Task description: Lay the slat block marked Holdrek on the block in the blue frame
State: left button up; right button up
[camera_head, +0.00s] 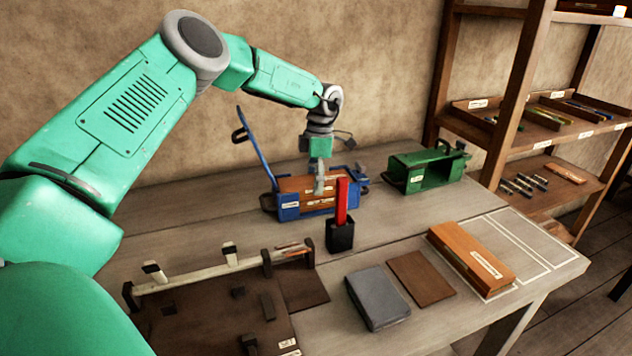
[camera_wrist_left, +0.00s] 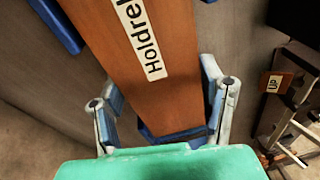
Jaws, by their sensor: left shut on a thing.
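The slat block marked Holdrek (camera_wrist_left: 165,60) is orange-brown wood with a white label and lies between my left gripper's fingers in the left wrist view. My left gripper (camera_head: 319,188) is shut on it, over the blue frame (camera_head: 289,213) in the head view. The held block (camera_head: 293,184) shows there as a brown top at the frame. A lower wooden face with a pale label (camera_head: 321,201) shows between the frame's sides. The gripper and the red upright hide part of both, so I cannot tell whether the blocks touch. My right gripper is not in view.
A red bar stands in a black holder (camera_head: 340,237) just in front of the frame. A green frame (camera_head: 425,173) stands to the right. A labelled wooden block (camera_head: 470,258), brown plate (camera_head: 420,278) and grey block (camera_head: 377,297) lie front right. A dark board (camera_head: 205,325) is front left.

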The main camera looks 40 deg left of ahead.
pick_arm(q)
jog(key=o, duration=1.6)
jog(key=shift+a, duration=0.25)
jog(key=shift+o, duration=0.2)
jog(key=shift+d+r, duration=0.1)
jog(key=shift+d, duration=0.2)
jog(key=shift+d+r, duration=0.1)
jog(key=shift+r, duration=0.2)
notch_tip(320, 180, up, 11)
jog(key=w, duration=0.1)
jog(key=shift+w+a+r+p, duration=0.15)
jog(key=shift+w+a+p, duration=0.05)
jog(key=shift+w+p, duration=0.15)
jog(key=shift+a, duration=0.15)
